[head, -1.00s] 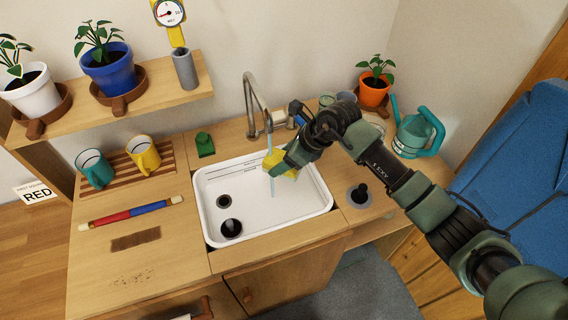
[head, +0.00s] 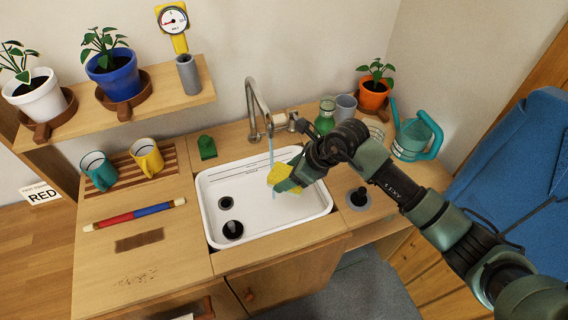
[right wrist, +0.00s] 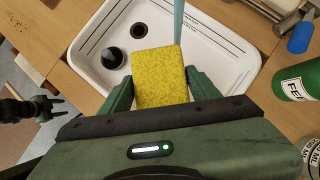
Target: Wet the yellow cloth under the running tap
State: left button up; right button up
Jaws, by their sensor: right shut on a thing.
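The yellow cloth (head: 283,175) is a flat sponge-like block, held over the white sink (head: 215,190). It also shows in the right wrist view (right wrist: 160,78). My right gripper (head: 290,178) is shut on it, with a green finger on either side. The tap (head: 252,108) runs a thin blue stream (head: 271,150) that comes down to the cloth's left part, and a little shows below it. In the right wrist view the stream (right wrist: 178,22) meets the cloth's far edge; contact is hard to judge. My left gripper (right wrist: 48,106) is open and empty there, at the left.
A green bottle (head: 325,118), grey cup (head: 345,107), orange plant pot (head: 373,95) and teal watering can (head: 412,138) stand right of the tap. Two mugs (head: 147,157) sit on a rack at left.

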aim_at(297, 192)
jog(key=shift+s+d+p, duration=0.25)
jog(key=shift+s+p, duration=0.1)
jog(key=shift+s, duration=0.65)
jog(key=shift+s+d+p, duration=0.2)
jog(key=shift+s+p, duration=0.1)
jog(key=shift+s, duration=0.65)
jog(key=shift+r, duration=0.1)
jog(key=shift+s+r+p, duration=0.15)
jog(key=shift+r+p, duration=0.05)
jog(key=shift+p, duration=0.1)
jog(key=s+r+p, duration=0.2)
jog(key=shift+s+d+r, duration=0.15)
jog(key=shift+s+d, duration=0.25)
jog(key=shift+s+d+r+p, duration=0.2)
jog(key=shift+s+r+p, duration=0.4)
jog(key=shift+s+p, duration=0.25)
